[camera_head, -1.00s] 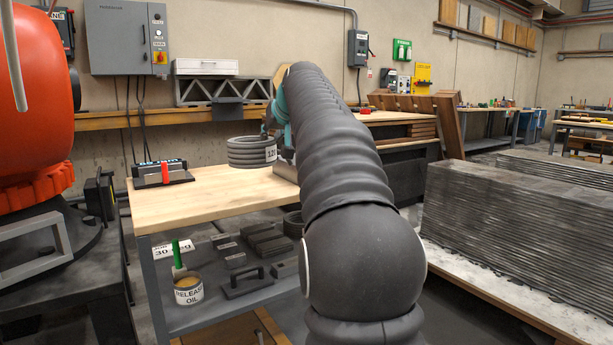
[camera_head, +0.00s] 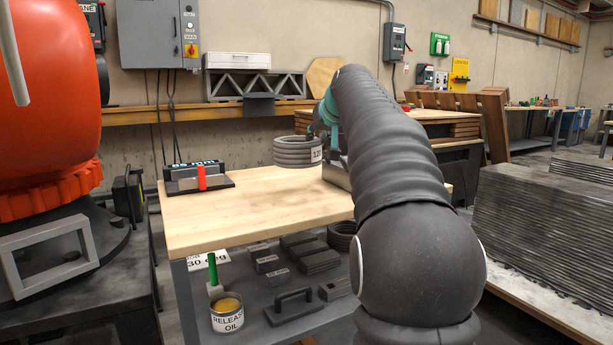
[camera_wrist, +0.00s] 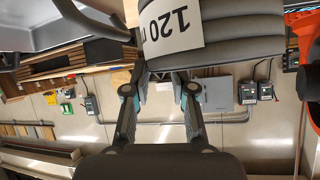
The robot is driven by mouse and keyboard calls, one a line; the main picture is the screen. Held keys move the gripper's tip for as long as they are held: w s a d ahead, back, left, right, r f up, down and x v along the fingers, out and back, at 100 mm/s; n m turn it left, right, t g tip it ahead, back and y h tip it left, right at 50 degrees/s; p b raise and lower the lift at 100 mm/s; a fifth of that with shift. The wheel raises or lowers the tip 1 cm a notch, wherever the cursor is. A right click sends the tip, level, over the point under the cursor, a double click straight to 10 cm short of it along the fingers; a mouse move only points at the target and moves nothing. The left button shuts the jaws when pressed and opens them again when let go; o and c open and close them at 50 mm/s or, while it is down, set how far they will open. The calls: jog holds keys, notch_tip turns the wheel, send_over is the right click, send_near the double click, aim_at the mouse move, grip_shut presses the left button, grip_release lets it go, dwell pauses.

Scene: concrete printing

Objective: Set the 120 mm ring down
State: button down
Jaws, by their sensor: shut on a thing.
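The 120 mm ring (camera_head: 293,152) is a grey layered ring with a white label. It is held in the air above the wooden bench top (camera_head: 255,207), near its back edge. In the wrist view the ring (camera_wrist: 225,32) fills the top middle, with "120" on its label upside down. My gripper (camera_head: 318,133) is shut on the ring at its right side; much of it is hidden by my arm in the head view. In the wrist view both fingers (camera_wrist: 160,85) reach up to the ring.
A dark gauge block with a red part (camera_head: 200,178) stands on the bench's left. A metal piece (camera_head: 337,173) sits behind my arm. The shelf below holds a release oil can (camera_head: 227,315) and several dark blocks. The bench's middle is clear.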

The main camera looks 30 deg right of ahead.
aim_at(320, 163)
jog(key=shift+s+f+b, duration=0.1)
jog(key=shift+f+b, duration=0.95)
jog(key=shift+f, duration=2.95)
jog(key=c, duration=1)
grip_release()
jog(key=shift+f, duration=0.1)
jog(key=v, duration=1.2)
jog(key=s+a+f+n+g+y, duration=0.2)
jog(key=s+a+f+g, duration=0.2)
jog(key=s+a+f, duration=1.6)
jog(key=shift+n+g, duration=0.6)
jog(key=shift+g, duration=0.3)
jog(key=s+f, duration=0.3)
jog(key=f, duration=0.1)
jog(key=s+a+f, duration=0.1)
jog(key=s+f, duration=0.2)
jog(key=f, duration=0.1)
jog(key=s+a+f, duration=0.1)
jog(key=s+f, duration=0.1)
jog(key=f, duration=0.2)
jog(key=shift+s+a, duration=0.15)
jog(key=shift+s, duration=0.25)
